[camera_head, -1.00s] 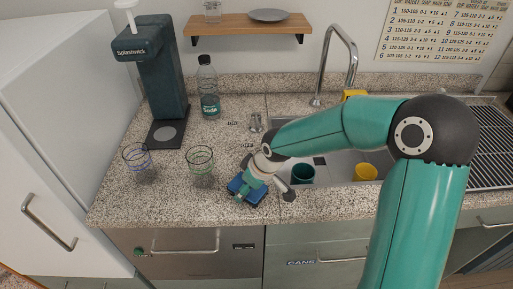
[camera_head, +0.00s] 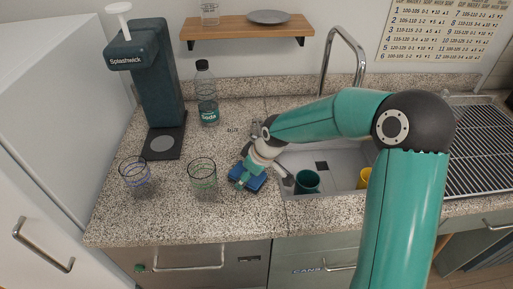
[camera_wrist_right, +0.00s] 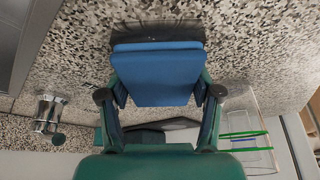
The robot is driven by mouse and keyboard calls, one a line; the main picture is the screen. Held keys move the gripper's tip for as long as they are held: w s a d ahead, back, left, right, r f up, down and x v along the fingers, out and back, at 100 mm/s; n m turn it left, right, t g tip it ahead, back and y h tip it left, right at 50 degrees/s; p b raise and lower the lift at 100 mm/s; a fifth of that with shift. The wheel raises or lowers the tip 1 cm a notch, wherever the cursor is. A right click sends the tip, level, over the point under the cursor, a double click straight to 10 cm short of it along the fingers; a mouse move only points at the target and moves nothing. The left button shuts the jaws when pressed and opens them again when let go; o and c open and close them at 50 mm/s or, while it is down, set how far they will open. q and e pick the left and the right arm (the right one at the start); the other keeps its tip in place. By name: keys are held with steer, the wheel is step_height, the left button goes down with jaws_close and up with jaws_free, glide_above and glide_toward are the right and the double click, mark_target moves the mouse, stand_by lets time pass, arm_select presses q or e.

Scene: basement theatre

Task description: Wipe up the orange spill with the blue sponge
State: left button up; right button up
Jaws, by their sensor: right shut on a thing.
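The blue sponge (camera_head: 257,183) is on or just above the speckled counter, between the green-rimmed glass and the sink. My right gripper (camera_head: 249,172) reaches down over it and is shut on it. In the right wrist view, the blue sponge (camera_wrist_right: 157,75) sits between the two fingers of my right gripper (camera_wrist_right: 160,94), with a dark shadow along its edge. I see no orange spill on the visible counter; anything under the sponge or behind my arm is hidden. My left gripper is not in view.
A green-rimmed glass (camera_head: 202,176) stands close left of the sponge, and a blue-rimmed glass (camera_head: 135,178) farther left. A soda bottle (camera_head: 207,95) and a drink machine (camera_head: 152,75) stand behind. The sink (camera_head: 340,160) holds teal (camera_head: 306,182) and yellow (camera_head: 364,178) cups. The front counter is clear.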

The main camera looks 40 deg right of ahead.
steer(key=shift+w+d+r, duration=0.2)
steer(key=shift+w+r, duration=0.05)
steer(key=shift+w, duration=0.15)
steer(key=shift+w+r+p, duration=0.2)
steer(key=shift+w+p, duration=0.05)
steer(key=shift+p, duration=0.1)
steer(key=v, duration=0.1)
steer(key=p+v, duration=0.1)
steer(key=v, duration=0.1)
steer(key=shift+w+a+r, duration=0.1)
steer(key=shift+w+a, duration=0.15)
steer(key=shift+w+r+p, duration=0.25)
steer(key=shift+r+p, duration=0.7)
steer(key=shift+s+r+p, duration=0.1)
steer(key=shift+r+p, duration=0.4)
steer(key=shift+r, duration=0.3)
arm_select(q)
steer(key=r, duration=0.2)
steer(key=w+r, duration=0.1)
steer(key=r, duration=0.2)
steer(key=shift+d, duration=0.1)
arm_select(e)
steer(key=shift+r, duration=0.25)
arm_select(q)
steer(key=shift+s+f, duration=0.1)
